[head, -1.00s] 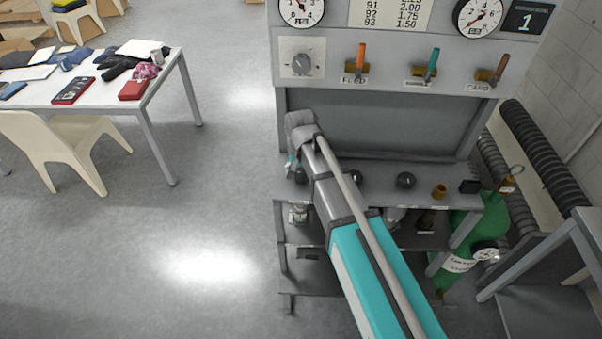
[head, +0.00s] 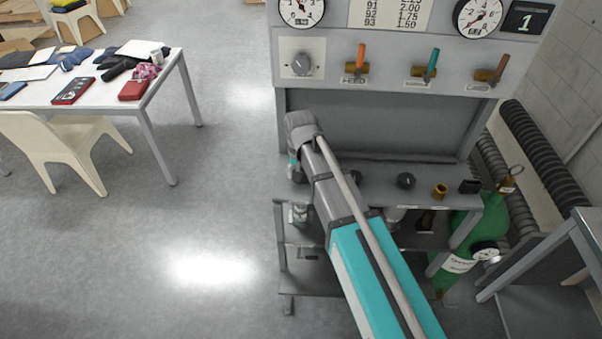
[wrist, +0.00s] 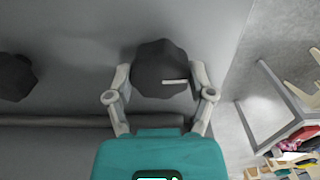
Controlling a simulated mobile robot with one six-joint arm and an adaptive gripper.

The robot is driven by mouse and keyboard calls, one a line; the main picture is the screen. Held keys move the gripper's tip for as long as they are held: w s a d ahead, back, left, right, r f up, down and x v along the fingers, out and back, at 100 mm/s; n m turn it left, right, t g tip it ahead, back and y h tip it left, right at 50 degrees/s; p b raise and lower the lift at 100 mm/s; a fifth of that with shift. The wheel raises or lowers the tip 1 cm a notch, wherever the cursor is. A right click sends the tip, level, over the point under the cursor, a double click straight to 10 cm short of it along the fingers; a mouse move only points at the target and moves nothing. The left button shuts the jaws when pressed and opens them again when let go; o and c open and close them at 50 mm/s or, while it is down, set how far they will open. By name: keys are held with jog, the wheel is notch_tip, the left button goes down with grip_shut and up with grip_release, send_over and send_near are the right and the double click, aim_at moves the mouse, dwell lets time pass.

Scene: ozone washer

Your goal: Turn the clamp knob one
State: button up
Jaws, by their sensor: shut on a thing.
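In the wrist view a dark, many-sided clamp knob (wrist: 158,62) with a pale pointer line sits between the two fingers of my gripper (wrist: 160,85). The fingers touch it on both sides, shut on it. The pointer line lies nearly level, towards the right. A second dark knob (wrist: 14,77) is at the left, apart from the fingers. In the head view my arm hides the gripped knob, while two more dark knobs show on the shelf (head: 356,177) and further right (head: 406,181).
The washer panel (head: 390,60) above carries a dial, gauges and three coloured levers. A brass fitting (head: 439,191) and a green gas cylinder (head: 485,225) stand to the right. A table (head: 150,95) with clutter is at the left. Open floor lies between.

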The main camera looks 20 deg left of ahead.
jog(key=o, duration=1.1)
jog(key=shift+s+d+r, duration=0.1)
jog(key=shift+s, duration=0.4)
jog(key=shift+g+y, duration=0.7)
jog(key=shift+y, duration=0.1)
jog(key=s+d, duration=0.3)
jog(key=shift+s+r, duration=0.1)
jog(key=d+f+m+b, duration=0.1)
jog(key=d+f, duration=0.1)
jog(key=d, duration=1.5)
jog(key=s+d+f+m+t+h+b, duration=0.1)
jog(key=d+f+b, duration=0.1)
jog(key=d, duration=1.5)
jog(key=shift+s+m+h, duration=0.25)
jog(key=shift+m+h, duration=0.05)
jog(key=shift+m, duration=0.1)
jog(key=shift+a, duration=0.1)
